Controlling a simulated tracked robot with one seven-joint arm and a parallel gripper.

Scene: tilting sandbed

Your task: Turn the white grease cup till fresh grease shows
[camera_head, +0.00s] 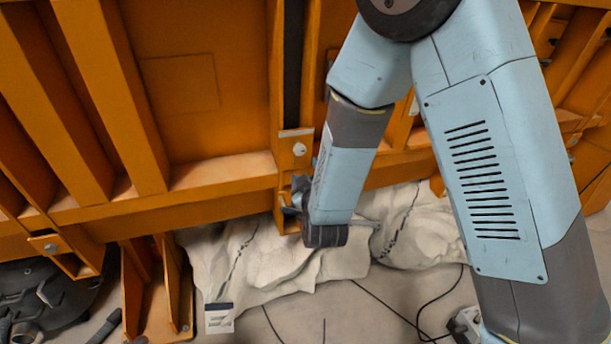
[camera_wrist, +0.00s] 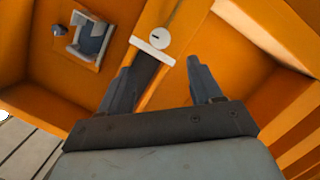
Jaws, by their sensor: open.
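The white grease cup seems to be the small round white knob (camera_wrist: 158,38) on the orange frame in the wrist view, with a pale strip just below it. In the head view a pale round knob (camera_head: 299,149) sits on an orange upright below a pale plate. My gripper (camera_wrist: 159,66) is open and empty. In the wrist view its two fingers point toward the knob, which lies beyond the tips and between them. I see no contact. In the head view the gripper (camera_head: 294,194) is partly hidden behind my wrist, below the knob. No grease can be made out.
Orange ribs and a dark slot surround the knob. A grey-blue block (camera_wrist: 90,40) sits in a recess at upper left of the wrist view. Pale crumpled sacks (camera_head: 265,260) lie on the floor below the frame. Thin dark cables cross the floor at right.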

